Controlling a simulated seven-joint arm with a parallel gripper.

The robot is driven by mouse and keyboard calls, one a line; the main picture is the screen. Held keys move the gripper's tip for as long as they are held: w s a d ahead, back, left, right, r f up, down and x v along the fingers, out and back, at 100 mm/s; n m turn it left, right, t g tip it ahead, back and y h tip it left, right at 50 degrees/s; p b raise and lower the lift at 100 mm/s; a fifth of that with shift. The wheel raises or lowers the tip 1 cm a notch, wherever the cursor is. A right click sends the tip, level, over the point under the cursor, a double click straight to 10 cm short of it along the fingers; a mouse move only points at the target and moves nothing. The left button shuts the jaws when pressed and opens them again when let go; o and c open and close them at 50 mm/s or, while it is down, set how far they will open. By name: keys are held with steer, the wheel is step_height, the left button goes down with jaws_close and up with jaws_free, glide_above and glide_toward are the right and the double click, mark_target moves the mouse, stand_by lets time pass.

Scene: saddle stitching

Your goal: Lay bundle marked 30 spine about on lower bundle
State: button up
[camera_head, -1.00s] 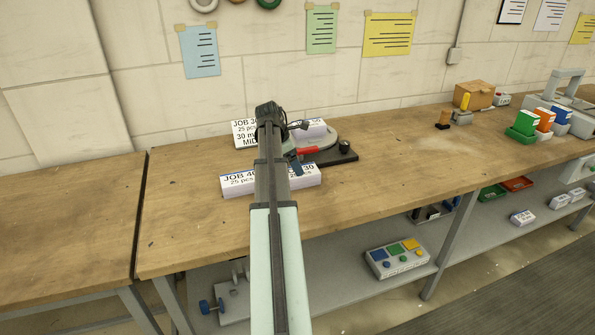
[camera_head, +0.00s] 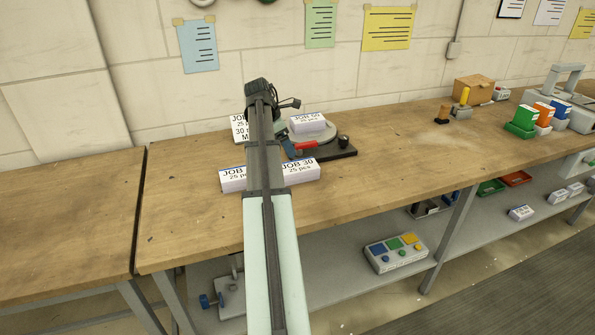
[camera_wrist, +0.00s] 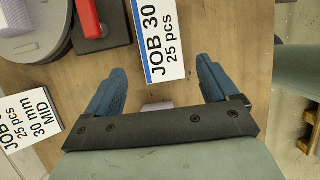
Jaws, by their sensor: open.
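The bundle marked JOB 30 (camera_head: 300,170) lies flat on the bench, label up, just right of my arm. In the wrist view the JOB 30 bundle (camera_wrist: 157,40) is ahead of and between my fingers, not gripped. My gripper (camera_wrist: 160,78) is open, its two blue fingers apart; in the head view my arm hides most of it. Another lilac bundle (camera_head: 232,179) lies left of my arm, its JOB label partly covered. A third bundle (camera_head: 307,122) lies on the round plate; its number is hard to read. Which one is the lower bundle, I cannot tell.
The round plate (camera_head: 326,138) sits on a black base (camera_head: 335,154) with a red lever (camera_head: 305,146). A white JOB card reading 30 mm (camera_head: 238,129) is behind my arm. The bench (camera_head: 400,150) is clear to the right, up to a stamp (camera_head: 444,113).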

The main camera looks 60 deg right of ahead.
step_height(320, 180, up, 2)
glide_toward(298, 166)
steer(key=x, duration=0.5)
steer(key=shift+s+d, duration=0.15)
steer(key=shift+d, duration=0.2)
steer(key=shift+a+x, duration=0.15)
steer(key=shift+x, duration=1.15)
steer(key=shift+a+x, duration=0.1)
steer(key=shift+x, duration=1.2)
steer(key=shift+f, duration=0.1)
steer(key=shift+c, duration=0.5)
steer(key=c, duration=1.1)
step_height(298, 166, up, 10)
steer(key=shift+r, duration=0.2)
